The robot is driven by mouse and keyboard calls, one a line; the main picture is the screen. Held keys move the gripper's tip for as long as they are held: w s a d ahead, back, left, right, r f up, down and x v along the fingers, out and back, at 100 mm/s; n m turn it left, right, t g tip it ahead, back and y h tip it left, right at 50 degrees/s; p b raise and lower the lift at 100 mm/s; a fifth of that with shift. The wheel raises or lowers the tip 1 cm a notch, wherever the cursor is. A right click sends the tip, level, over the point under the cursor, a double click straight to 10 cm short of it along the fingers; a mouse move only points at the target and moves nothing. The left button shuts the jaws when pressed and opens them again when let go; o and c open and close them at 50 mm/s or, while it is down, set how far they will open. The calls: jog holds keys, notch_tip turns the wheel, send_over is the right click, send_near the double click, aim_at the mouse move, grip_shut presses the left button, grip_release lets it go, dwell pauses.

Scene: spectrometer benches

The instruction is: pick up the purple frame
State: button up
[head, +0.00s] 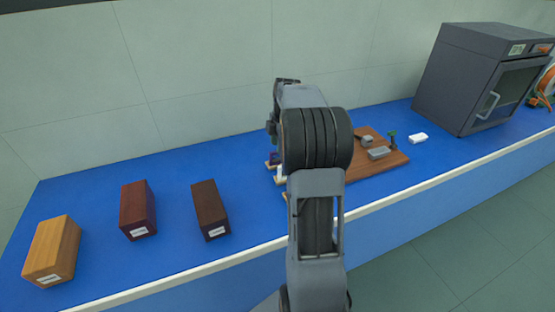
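A small dark purple piece (273,157) shows just left of my arm, near the middle of the blue bench (100,262). It may be the purple frame, but it is mostly hidden behind my arm and too small to be sure. It is close to some pale and tan pieces (281,176). My arm reaches out over the bench in front of this spot. My gripper's fingers are hidden behind my own arm, so I cannot see what they touch or hold.
An orange-brown block (53,250), a dark red block (138,210) and a dark brown block (210,210) stand on the left. A wooden board (393,160) with grey fittings lies right of my arm. A white piece (418,138) and a grey oven-like box (475,75) are farther right.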

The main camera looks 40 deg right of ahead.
aim_at(278, 158)
jog(key=shift+w+a+f, duration=0.1)
jog(key=shift+a+f, duration=0.15)
jog(key=shift+f, duration=1.05)
jog(key=shift+a+f, duration=0.2)
jog(key=shift+f, duration=1.05)
jog(key=shift+c, duration=0.4)
grip_shut()
